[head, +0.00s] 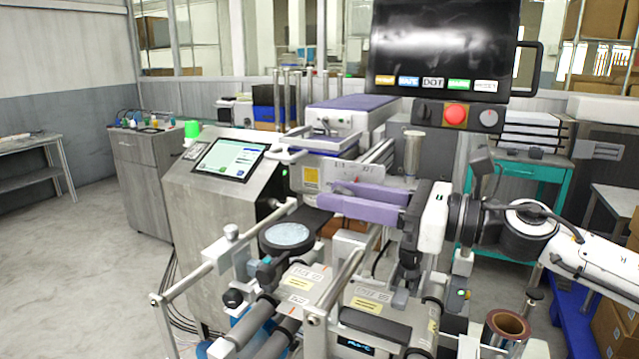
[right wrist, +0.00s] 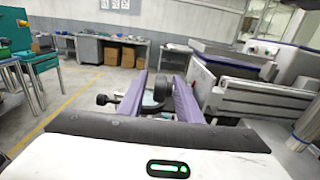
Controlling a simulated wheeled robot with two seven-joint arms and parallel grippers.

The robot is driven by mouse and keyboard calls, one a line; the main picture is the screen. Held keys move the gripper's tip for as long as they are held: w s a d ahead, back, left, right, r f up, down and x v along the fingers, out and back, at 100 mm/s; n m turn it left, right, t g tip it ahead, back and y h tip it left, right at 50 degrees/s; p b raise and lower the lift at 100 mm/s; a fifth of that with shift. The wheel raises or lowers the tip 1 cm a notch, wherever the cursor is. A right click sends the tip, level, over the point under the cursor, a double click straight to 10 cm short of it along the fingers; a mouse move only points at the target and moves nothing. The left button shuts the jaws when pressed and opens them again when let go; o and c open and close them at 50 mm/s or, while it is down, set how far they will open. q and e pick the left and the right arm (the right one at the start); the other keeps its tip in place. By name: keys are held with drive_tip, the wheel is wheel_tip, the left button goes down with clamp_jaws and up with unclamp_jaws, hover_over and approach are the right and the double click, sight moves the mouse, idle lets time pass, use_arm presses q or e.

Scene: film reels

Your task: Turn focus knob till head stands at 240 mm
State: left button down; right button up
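My right gripper (head: 328,197) reaches in from the right in the head view, with two purple fingers pointing left under the machine's head (head: 352,115). In the right wrist view its fingers (right wrist: 160,76) stand apart, with a gap between them. A dark round knob (right wrist: 163,90) shows in that gap, with no clear contact on either finger. I cannot tell whether it is the focus knob. A second black knob (right wrist: 103,99) is left of the fingers. A pale plate with small marks (head: 345,169) sits behind the fingers; I cannot read its value. My left gripper is not in view.
A round glass-topped disc (head: 287,236) and metal guide rods (head: 190,268) stand at the front left. A large screen (head: 444,50) with a red button (head: 455,114) hangs above. A tilted touch panel (head: 230,158) is at left. A copper-coloured reel (head: 507,330) stands at lower right.

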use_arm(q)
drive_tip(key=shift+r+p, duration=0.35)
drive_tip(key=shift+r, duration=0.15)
use_arm(e)
drive_tip(key=shift+x, duration=2.15)
